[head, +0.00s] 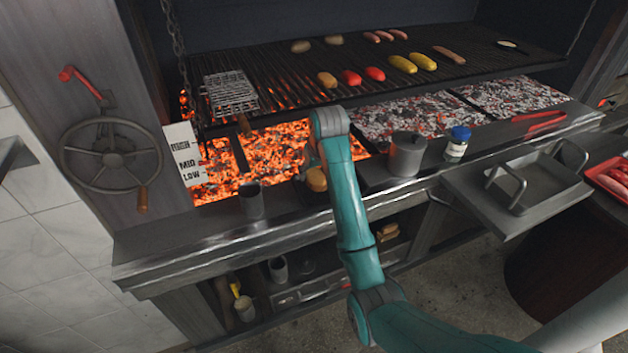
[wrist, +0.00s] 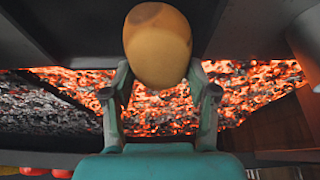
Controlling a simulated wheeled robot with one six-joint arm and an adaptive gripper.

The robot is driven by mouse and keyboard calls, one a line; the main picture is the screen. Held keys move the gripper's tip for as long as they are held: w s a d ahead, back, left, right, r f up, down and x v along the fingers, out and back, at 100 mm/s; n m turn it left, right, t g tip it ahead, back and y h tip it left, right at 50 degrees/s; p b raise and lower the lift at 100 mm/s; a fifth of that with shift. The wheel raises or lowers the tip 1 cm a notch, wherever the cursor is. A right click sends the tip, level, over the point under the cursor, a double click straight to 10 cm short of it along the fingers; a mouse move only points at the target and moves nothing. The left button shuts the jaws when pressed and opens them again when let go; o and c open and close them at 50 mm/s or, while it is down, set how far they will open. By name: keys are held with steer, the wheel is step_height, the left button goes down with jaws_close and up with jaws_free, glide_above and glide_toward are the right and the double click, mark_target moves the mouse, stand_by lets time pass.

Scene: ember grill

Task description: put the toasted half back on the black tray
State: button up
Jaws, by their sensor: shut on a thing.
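The toasted half, a rounded golden-brown bun piece (head: 317,180), is between the fingers of my gripper (head: 314,163). In the wrist view, the toasted half (wrist: 157,45) fills the space at the fingertips, and my gripper (wrist: 158,72) is shut on it. A dark flat surface (head: 287,194), which looks like the black tray, lies at the front ledge beside and under the bun in the head view. It also shows as a dark panel behind the bun in the wrist view (wrist: 95,30). My arm hides part of it, and I cannot tell whether the bun touches it.
Glowing embers (head: 230,172) lie just behind the ledge. A metal cup (head: 251,200) stands to the left. The grill grate (head: 290,90) holds several sausages and vegetables.

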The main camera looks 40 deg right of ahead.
mark_target(314, 180)
steer(key=shift+f, duration=1.85)
steer(key=shift+f, duration=0.1)
steer(key=o, duration=0.7)
